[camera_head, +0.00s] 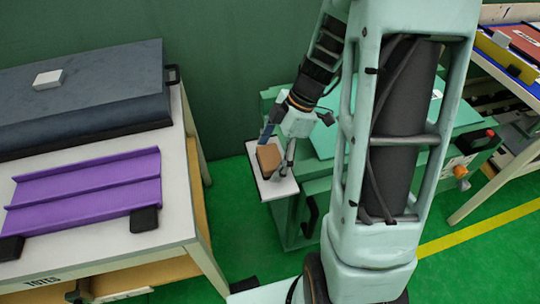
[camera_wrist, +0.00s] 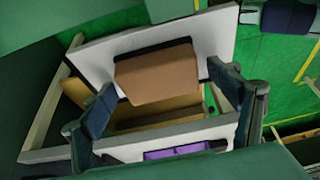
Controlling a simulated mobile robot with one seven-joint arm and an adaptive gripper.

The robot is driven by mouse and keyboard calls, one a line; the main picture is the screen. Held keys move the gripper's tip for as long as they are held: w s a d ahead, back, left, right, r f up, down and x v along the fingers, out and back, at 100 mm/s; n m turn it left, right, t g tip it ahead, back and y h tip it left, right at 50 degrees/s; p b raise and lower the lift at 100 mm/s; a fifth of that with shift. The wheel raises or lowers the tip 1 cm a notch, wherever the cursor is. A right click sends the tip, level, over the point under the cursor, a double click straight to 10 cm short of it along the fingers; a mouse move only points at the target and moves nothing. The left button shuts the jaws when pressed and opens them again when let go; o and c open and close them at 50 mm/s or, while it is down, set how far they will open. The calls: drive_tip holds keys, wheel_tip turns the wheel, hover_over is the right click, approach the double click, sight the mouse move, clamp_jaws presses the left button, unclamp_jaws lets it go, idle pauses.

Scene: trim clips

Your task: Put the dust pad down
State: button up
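The dust pad is a brown block with a dark underside (camera_wrist: 157,73). In the head view the pad (camera_head: 268,158) is at a small white shelf (camera_head: 284,189) on the side of the green cart and appears to rest on it. My gripper (camera_head: 277,152) is at the pad, with one finger on each side. In the wrist view my gripper (camera_wrist: 160,82) is open, with its fingertips spread wider than the pad. Narrow gaps show between the fingertips and the pad's sides. The pad's contact with the shelf is not clearly visible.
A white table (camera_head: 105,249) at the left holds a purple channel piece (camera_head: 85,190), black blocks and a dark slab (camera_head: 90,88) with a white block (camera_head: 48,78) on it. The green cart (camera_head: 300,215) stands beside the shelf. Green floor lies between table and cart.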

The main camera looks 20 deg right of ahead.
drive_tip(key=shift+r+p, duration=0.2)
drive_tip(key=shift+p, duration=0.1)
drive_tip(key=p+v, duration=0.2)
drive_tip(key=v, duration=1)
